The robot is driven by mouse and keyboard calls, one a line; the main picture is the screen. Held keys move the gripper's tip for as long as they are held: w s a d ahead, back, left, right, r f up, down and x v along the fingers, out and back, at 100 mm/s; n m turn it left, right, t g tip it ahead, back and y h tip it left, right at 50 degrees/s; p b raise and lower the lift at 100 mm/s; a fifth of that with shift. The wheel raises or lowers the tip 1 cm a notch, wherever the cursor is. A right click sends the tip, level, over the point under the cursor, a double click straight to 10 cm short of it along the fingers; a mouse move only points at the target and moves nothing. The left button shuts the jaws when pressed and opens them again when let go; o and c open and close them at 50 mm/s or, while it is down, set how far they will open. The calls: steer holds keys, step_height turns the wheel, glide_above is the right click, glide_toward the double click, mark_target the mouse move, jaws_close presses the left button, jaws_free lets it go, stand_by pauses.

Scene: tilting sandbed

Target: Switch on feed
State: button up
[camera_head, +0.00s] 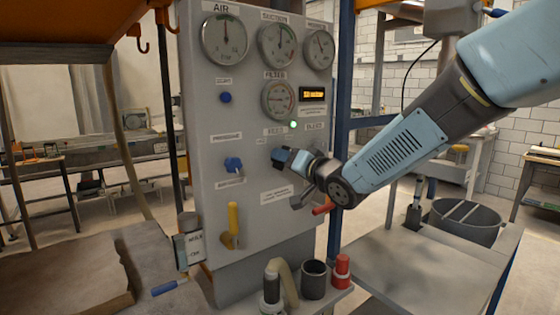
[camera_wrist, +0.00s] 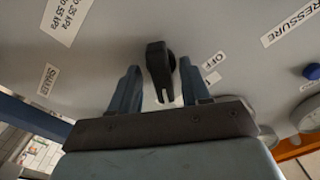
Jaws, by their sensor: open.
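The grey control panel (camera_head: 215,150) stands upright in front of me. A black rotary knob (camera_wrist: 157,62) sits between the two blue fingers of my gripper (camera_wrist: 158,78) in the wrist view. The fingers are open, one on each side of the knob; I cannot tell whether they touch it. An "OFF" label (camera_wrist: 209,63) is beside the knob. In the head view my gripper (camera_head: 281,156) is at the panel face, just below the FEED label (camera_head: 274,132). It mostly hides the knob there. A green light (camera_head: 293,124) glows to the upper right.
Several gauges (camera_head: 226,39) line the panel's top, with an orange display (camera_head: 314,94). A blue knob (camera_head: 233,164) is left of my gripper. A yellow lever (camera_head: 233,220) and a red-orange handle (camera_head: 323,206) are lower. Cups (camera_head: 314,279) stand below.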

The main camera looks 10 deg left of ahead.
steer(key=v, duration=1.3)
steer(key=shift+s+d, duration=0.2)
steer(key=shift+d, duration=0.15)
steer(key=d+f+m+t+h, duration=0.1)
steer(key=d+f+m+h, duration=0.15)
steer(key=d+h, duration=1.2)
steer(key=s+d+f+g, duration=0.1)
steer(key=s+d+g, duration=0.2)
steer(key=s+d, duration=0.3)
steer(key=s+d+f+g, duration=0.2)
steer(key=s+d+g, duration=0.2)
steer(key=s, duration=0.7)
steer(key=shift+d+f+y, duration=0.3)
steer(key=shift+d+y, duration=0.15)
steer(key=shift+d, duration=0.8)
